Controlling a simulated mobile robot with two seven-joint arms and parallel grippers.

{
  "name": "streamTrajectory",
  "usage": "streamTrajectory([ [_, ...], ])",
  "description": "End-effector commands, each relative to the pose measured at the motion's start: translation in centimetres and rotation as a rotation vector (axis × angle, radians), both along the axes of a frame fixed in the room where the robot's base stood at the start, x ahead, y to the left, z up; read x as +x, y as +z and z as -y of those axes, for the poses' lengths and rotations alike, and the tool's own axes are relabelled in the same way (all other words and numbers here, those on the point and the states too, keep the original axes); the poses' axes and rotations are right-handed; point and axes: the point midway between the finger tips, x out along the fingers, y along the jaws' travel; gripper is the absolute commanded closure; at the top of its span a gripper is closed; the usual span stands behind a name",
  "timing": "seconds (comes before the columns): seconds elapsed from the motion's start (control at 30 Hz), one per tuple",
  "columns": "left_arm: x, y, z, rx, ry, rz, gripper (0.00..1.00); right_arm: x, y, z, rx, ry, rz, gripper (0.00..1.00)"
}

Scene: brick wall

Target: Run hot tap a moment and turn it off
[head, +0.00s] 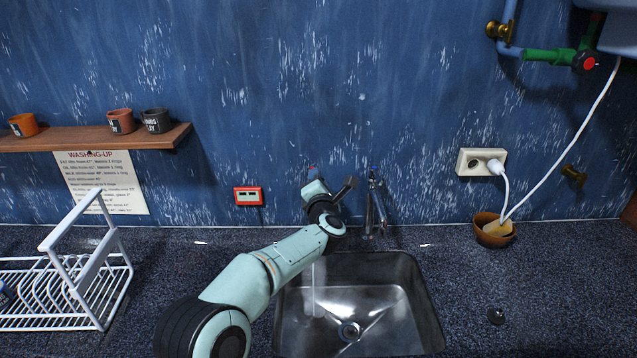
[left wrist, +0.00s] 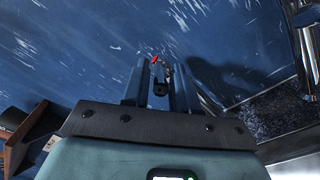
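The hot tap, with a red mark on top (head: 312,172), stands at the back left of the sink, mostly hidden behind my left gripper (head: 332,190). In the left wrist view its red top (left wrist: 154,60) shows between the fingers of my left gripper (left wrist: 159,80). The fingers are apart with a narrow gap. I cannot tell whether they touch the tap. A pale vertical stream (head: 314,290), which looks like running water, falls into the left side of the metal sink (head: 425,310). A second tap with a blue mark (head: 374,200) stands to the right. My right gripper is not in view.
A white dish rack (head: 105,265) stands on the counter at the left, below a wooden shelf (head: 85,139) with cups. A brown bowl (head: 493,233) is at the right, under a wall socket (head: 480,162). The counter between sink and bowl is mostly clear.

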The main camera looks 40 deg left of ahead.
Motion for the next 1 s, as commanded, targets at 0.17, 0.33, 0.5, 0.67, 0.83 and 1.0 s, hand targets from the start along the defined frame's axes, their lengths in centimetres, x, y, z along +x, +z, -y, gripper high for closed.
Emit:
streamTrajectory([
  [0.17, 0.0, 0.0, 0.0, -0.001, 0.000, 0.001, 0.61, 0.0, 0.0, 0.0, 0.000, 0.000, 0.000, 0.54],
  [0.33, -0.1, 0.0, 0.1, -0.001, 0.001, 0.000, 0.61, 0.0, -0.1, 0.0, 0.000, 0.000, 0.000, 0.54],
  [0.5, -1.2, -0.1, 1.2, -0.002, -0.001, 0.001, 0.61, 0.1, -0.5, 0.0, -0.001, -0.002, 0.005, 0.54],
  [0.67, -3.6, -0.1, 3.5, -0.002, -0.004, 0.002, 0.61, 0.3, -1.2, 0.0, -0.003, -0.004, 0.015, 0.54],
  [0.83, -6.5, -0.1, 6.1, -0.002, -0.002, 0.002, 0.61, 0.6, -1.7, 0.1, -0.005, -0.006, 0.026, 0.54],
  [1.0, -8.6, 0.0, 8.1, -0.001, -0.001, 0.002, 0.61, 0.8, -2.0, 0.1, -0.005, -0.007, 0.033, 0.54],
])
